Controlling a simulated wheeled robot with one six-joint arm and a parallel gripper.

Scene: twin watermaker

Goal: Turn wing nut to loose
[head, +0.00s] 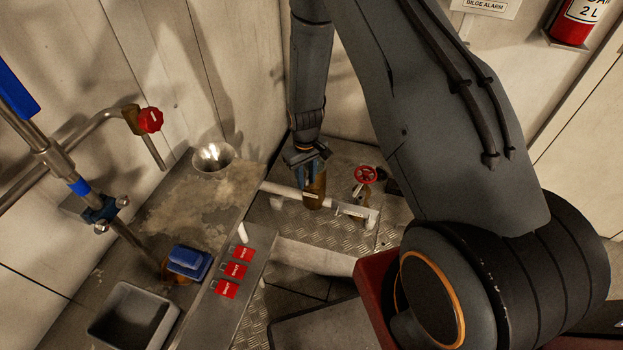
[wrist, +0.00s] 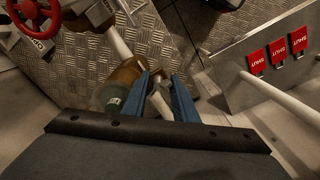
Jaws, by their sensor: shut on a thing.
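My gripper (head: 306,172) points down beside a brown cylindrical housing (head: 315,190) low in the corner. In the wrist view its two blue fingers (wrist: 160,88) are closed around a small pale metal piece (wrist: 157,102), which looks like the wing nut. The fingers hide much of it, so its turn angle cannot be read. The brown housing (wrist: 122,78) stands just left of the fingers in that view, with a greenish bottle-like part in front of it. In the head view the gripper hides the wing nut.
A red handwheel valve (head: 365,175) stands right of the housing, with pale pipes (head: 345,208) around it. A bench edge with several red tags (head: 236,270) lies to the left. A funnel (head: 213,158), blue box (head: 188,261) and sink (head: 132,318) are on the bench.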

